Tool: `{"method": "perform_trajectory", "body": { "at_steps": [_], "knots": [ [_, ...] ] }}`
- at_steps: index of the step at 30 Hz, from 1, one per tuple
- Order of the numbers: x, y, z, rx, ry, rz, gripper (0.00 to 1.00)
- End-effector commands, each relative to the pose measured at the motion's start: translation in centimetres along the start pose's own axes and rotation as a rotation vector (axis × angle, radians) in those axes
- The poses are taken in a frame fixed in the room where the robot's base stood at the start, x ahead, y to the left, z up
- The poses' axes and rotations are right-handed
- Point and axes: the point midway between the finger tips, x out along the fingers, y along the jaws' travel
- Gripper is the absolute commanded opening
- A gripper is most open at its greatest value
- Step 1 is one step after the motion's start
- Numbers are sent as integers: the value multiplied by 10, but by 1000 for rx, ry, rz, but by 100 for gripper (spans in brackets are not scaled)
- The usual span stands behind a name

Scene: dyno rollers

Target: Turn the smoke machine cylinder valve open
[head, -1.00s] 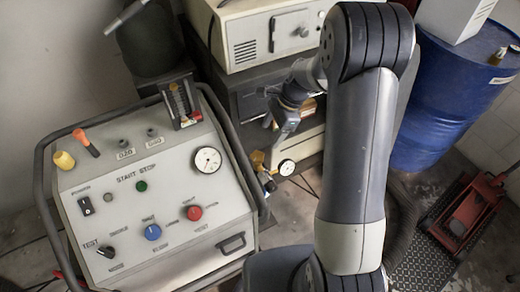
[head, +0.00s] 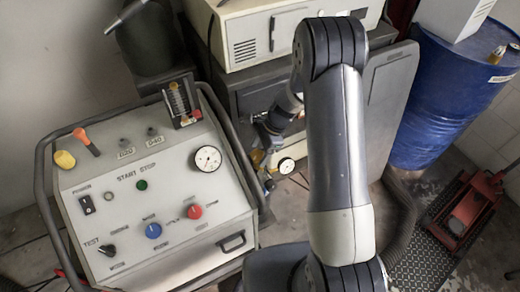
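The smoke machine (head: 160,205) is a light grey console in a dark tube frame at left, with knobs, switches and a round dial. Behind its right side, low down, I see a small brass-coloured fitting (head: 257,157) next to a small white gauge (head: 286,166). This looks like the cylinder valve area, but the cylinder body and the valve's handle are not clear to me. My gripper (head: 264,134) is small and partly hidden behind my arm, just above the fitting. I cannot tell whether it touches anything or how its fingers stand.
A beige box unit (head: 245,45) sits on a dark cabinet (head: 255,98) behind my gripper. A blue drum (head: 440,105) stands at right, with a red floor jack (head: 468,210) in front. A dark hose (head: 400,215) lies beside my arm.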

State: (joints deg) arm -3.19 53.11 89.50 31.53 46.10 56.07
Motion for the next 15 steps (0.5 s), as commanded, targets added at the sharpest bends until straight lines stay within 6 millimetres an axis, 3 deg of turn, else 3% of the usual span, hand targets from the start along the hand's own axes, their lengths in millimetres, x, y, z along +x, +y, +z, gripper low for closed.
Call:
{"method": "perform_trajectory", "body": {
  "at_steps": [15],
  "knots": [
    [0,0,0,-1,0,0,24]
  ]
}}
